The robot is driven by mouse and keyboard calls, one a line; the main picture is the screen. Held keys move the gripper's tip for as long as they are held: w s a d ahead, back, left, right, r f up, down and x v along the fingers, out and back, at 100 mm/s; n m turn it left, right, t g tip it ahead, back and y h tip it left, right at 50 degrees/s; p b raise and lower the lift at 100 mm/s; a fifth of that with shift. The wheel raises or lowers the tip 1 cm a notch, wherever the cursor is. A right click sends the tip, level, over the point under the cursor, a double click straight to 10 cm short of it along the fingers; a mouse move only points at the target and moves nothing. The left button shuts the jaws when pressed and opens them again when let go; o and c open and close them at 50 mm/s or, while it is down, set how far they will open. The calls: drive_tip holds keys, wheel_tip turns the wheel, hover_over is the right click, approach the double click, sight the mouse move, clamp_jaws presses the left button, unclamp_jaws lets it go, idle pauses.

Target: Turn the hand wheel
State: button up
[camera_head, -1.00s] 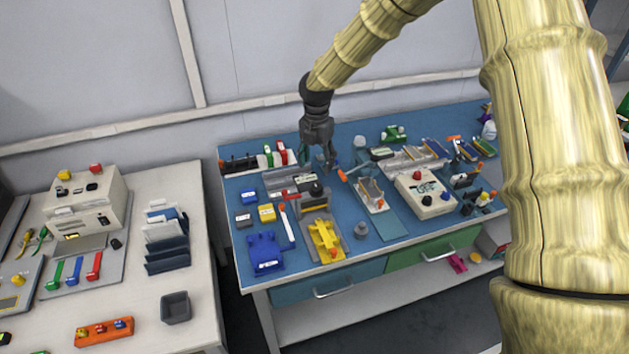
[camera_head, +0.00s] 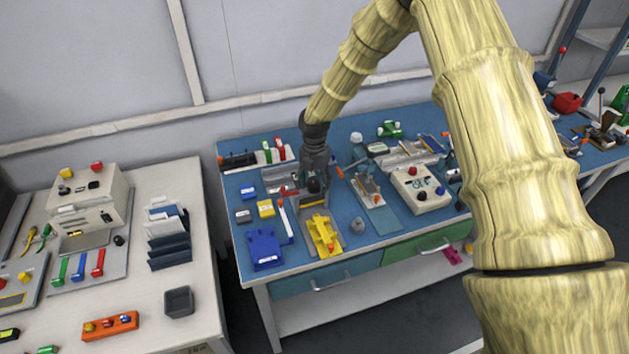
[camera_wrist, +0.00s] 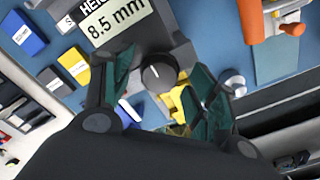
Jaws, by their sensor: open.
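The hand wheel, a dark round knob with a pale mark (camera_wrist: 159,74), sits on a dark grey device. The device carries a white label (camera_wrist: 105,30) reading "8.5 mm". In the head view a dark round part, apparently the wheel (camera_head: 314,187), shows just below my gripper (camera_head: 316,174). In the wrist view my gripper (camera_wrist: 163,82) is open, with one teal-padded finger on each side of the knob. Nothing is held. I cannot tell whether the fingers touch the knob.
A yellow fixture (camera_head: 324,236) stands in front of the device on the blue table (camera_head: 355,257). Blue (camera_head: 264,247) and yellow (camera_head: 266,209) blocks lie to its left. A lever with an orange end (camera_head: 339,172) and a beige control box (camera_head: 420,190) are to the right.

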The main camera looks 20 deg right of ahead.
drive_tip(key=c, duration=1)
drive_tip(key=shift+c, duration=0.2)
